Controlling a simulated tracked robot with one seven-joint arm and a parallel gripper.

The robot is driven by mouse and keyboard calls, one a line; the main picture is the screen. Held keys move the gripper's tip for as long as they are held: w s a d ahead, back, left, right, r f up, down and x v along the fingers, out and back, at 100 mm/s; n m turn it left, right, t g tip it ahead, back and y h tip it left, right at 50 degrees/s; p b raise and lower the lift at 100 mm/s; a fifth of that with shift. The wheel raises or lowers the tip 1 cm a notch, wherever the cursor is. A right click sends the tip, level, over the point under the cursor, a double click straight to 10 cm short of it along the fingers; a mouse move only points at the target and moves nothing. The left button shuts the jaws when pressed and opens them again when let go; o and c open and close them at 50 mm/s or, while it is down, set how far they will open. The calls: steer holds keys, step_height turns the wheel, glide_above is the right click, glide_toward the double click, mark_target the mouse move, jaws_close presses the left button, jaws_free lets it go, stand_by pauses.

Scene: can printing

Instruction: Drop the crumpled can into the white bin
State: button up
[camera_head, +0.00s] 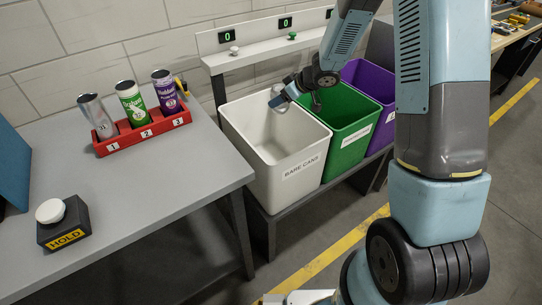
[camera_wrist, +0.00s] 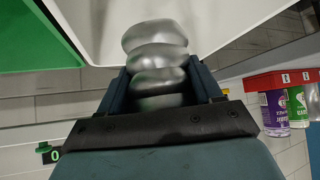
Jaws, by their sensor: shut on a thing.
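The crumpled can (camera_wrist: 157,60) is bare silver metal with pinched folds, and it sits between the fingers of my gripper (camera_wrist: 160,85) in the wrist view. In the head view my gripper (camera_head: 278,98) is over the upper part of the white bin (camera_head: 262,165), near its back right rim. The bin is labelled "BARE CANS" and looks empty. In the head view the can is small and pale at the fingertips (camera_head: 275,91). The white bin's wall (camera_wrist: 215,25) also shows beyond the can in the wrist view.
A green bin (camera_head: 345,135) and a purple bin (camera_head: 365,80) stand to the right of the white bin. On the grey table (camera_head: 170,185), a red rack (camera_head: 143,135) holds three cans. A black "HOLD" box (camera_head: 64,222) with a white button sits at the table's left.

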mark_target(283, 112)
steer(key=shift+s+a+n+g, duration=0.4)
steer(key=shift+s+a+n, duration=0.15)
steer(key=shift+s, duration=0.2)
steer(key=shift+s+f, duration=0.15)
steer(key=shift+f, duration=2.9)
steer(key=o, duration=1.1)
steer(key=shift+c, duration=0.2)
steer(key=v, duration=1.3)
steer(key=shift+d, duration=0.5)
